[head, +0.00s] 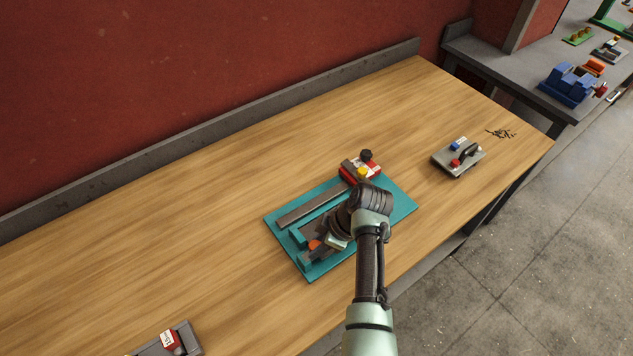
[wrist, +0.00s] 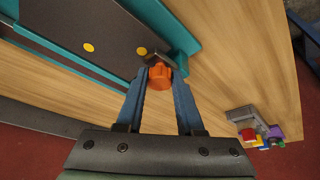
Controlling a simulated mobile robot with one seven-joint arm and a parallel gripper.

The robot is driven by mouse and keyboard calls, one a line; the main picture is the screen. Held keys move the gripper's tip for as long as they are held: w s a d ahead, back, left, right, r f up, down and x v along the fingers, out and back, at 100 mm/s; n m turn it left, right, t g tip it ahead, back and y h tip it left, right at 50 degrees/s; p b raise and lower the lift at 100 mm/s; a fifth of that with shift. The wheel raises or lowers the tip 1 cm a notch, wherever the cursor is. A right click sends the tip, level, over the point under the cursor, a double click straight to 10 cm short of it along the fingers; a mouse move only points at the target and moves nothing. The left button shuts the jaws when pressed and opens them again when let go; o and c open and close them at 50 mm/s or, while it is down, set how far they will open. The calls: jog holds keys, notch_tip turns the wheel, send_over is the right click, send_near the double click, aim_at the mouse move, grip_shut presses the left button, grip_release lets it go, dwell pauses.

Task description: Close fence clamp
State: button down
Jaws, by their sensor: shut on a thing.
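A teal base board (head: 400,198) lies on the wooden bench with a long grey fence bar (head: 312,206) on it. An orange clamp knob (head: 314,244) sits near the board's front left end. In the wrist view the orange knob (wrist: 160,71) is on the end of a short dark piece, beside a dark plate (wrist: 85,25) with yellow dots and a teal edge. My gripper (wrist: 161,80) has its blue fingers on either side of the knob, shut on it. In the head view my wrist hides part of the board and the fingertips.
A red block with a black knob (head: 360,168) is at the board's back edge. A grey fixture (head: 458,157) stands to the right, near dark scraps (head: 501,133). Another grey fixture (head: 168,342) is at the bottom left. The bench left of the board is clear.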

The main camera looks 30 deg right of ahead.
jog(key=shift+d+f, duration=0.1)
dwell(0.4)
jog(key=c, duration=0.5)
grip_release()
jog(key=b+v, duration=0.1)
jog(key=v, duration=1.2)
jog(key=shift+d+b, duration=0.2)
jog(key=shift+b, duration=0.2)
jog(key=shift+f, duration=0.1)
